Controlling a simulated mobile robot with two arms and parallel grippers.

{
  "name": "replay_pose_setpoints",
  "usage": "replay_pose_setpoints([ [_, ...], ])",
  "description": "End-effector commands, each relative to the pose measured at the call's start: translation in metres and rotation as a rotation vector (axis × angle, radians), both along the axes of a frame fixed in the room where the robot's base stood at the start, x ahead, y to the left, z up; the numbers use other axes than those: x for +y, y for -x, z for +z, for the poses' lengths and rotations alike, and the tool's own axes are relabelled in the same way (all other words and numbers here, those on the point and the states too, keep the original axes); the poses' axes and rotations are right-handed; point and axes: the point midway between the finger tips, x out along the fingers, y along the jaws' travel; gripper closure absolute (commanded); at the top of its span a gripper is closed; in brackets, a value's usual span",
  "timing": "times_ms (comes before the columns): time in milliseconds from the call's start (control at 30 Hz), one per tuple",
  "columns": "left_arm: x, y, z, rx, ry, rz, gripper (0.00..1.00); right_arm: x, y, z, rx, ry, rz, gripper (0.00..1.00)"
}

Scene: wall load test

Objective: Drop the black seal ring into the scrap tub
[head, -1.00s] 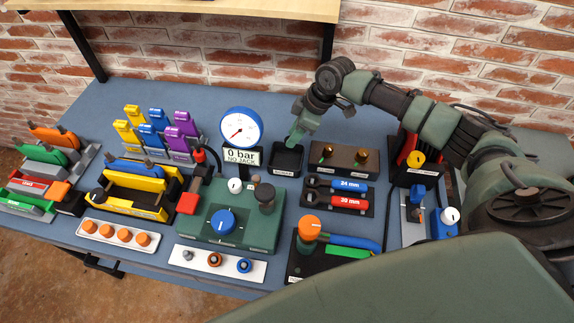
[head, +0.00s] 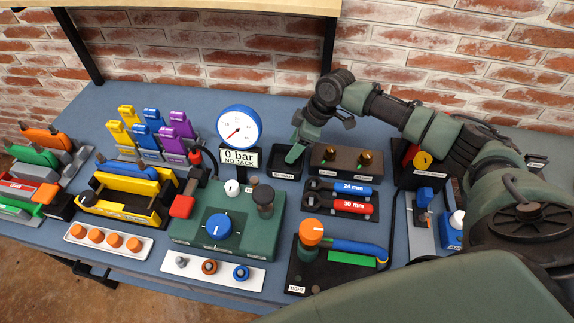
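The scrap tub (head: 284,171) is a small black open box with a white label on its front, right of the gauge. My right gripper (head: 292,158) reaches down over the tub from the upper right, its tip at the opening. I cannot tell whether its fingers are open or shut. The black seal ring cannot be made out; the tub's dark inside is partly covered by the gripper. My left gripper is not in view.
A dark block with brass fittings (head: 342,160) is close right. A green pump block (head: 262,228) is in front. Blue bench (head: 95,115) is clear at the back left.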

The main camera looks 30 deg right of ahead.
Motion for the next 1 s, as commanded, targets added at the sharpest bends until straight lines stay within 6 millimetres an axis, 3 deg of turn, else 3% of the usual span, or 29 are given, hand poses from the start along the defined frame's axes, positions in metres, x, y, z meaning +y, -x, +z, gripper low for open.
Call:
replay_pose_setpoints([
  [233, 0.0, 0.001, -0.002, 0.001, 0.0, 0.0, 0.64, -0.004, 0.002, 0.01, -0.003, 0.0, 0.0, 0.43],
  [633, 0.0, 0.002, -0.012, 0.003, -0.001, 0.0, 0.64, -0.022, 0.016, 0.065, -0.002, 0.001, 0.0, 0.43],
  [1000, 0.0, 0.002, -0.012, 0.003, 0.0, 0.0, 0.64, -0.024, 0.018, 0.072, 0.0, 0.0, 0.0, 0.43],
])
